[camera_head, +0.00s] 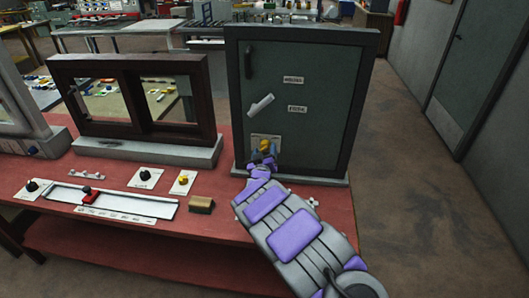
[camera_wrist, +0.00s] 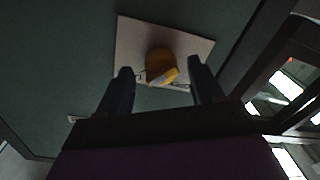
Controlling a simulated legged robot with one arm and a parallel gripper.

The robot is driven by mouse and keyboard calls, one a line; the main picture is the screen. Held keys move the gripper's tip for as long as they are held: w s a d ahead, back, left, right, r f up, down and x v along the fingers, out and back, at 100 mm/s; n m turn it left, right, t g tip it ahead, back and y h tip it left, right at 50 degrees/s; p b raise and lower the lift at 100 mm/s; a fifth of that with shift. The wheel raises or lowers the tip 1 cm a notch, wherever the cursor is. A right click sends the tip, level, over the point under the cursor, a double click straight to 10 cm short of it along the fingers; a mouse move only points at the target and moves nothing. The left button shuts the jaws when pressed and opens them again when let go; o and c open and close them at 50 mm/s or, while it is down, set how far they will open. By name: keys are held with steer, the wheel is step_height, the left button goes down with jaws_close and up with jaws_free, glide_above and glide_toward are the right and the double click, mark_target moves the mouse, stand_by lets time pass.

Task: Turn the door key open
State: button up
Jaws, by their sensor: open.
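The yellow door key (camera_head: 265,145) sits on a pale plate low on the dark green door (camera_head: 330,85) of a cabinet. In the wrist view the key (camera_wrist: 160,64) stands out from the middle of the pale plate (camera_wrist: 195,45), with its lighter edge tilted. My gripper (camera_head: 262,158) is right at the plate in the head view and partly covers it. In the wrist view my gripper (camera_wrist: 160,82) is open, with one dark finger on each side of the key. I see gaps between the fingers and the key. Whether the fingertips reach the plate is unclear.
A pale lever handle (camera_head: 261,106) and a dark vertical handle (camera_head: 248,62) are on the door above. A brown framed window (camera_head: 62,95) stands left of the cabinet. The red table (camera_head: 110,240) holds a slider (camera_head: 88,195), knobs and a brown block (camera_head: 201,205).

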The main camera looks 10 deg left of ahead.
steer(key=shift+w, duration=0.45)
steer(key=shift+a, duration=0.35)
steer(key=shift+c, duration=0.3)
steer(key=shift+d, duration=0.25)
steer(key=c, duration=0.4)
steer(key=shift+a, duration=0.1)
steer(key=c, duration=0.6)
steer(key=shift+o, duration=0.2)
